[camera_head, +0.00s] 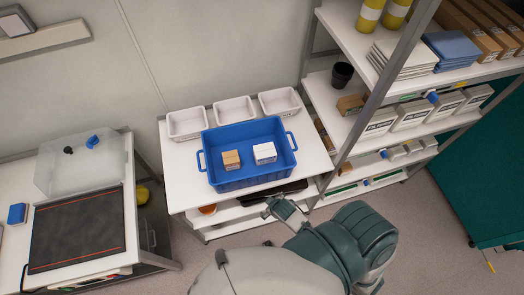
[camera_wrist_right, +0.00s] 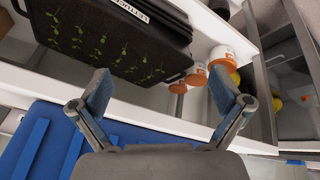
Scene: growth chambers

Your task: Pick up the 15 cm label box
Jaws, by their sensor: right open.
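In the head view, several white boxes with dark print (camera_head: 381,121) stand on the right shelf; the print is too small to read, so I cannot tell which is the 15 cm label box. A small white box (camera_head: 265,153) and a brown box (camera_head: 231,160) sit apart in the blue crate (camera_head: 240,182) on the white table. My right gripper (camera_head: 284,208) is in front of the table's front edge, below the crate. In the right wrist view my right gripper (camera_wrist_right: 160,82) has its fingers wide apart with nothing between them. My left gripper is not in view.
Three white bins (camera_head: 233,111) stand behind the crate. The shelf unit's grey upright (camera_head: 376,97) stands in front of part of the shelves. In the wrist view, a black seedling tray (camera_wrist_right: 105,45) and orange-white tubs (camera_wrist_right: 222,58) lie on a lower shelf.

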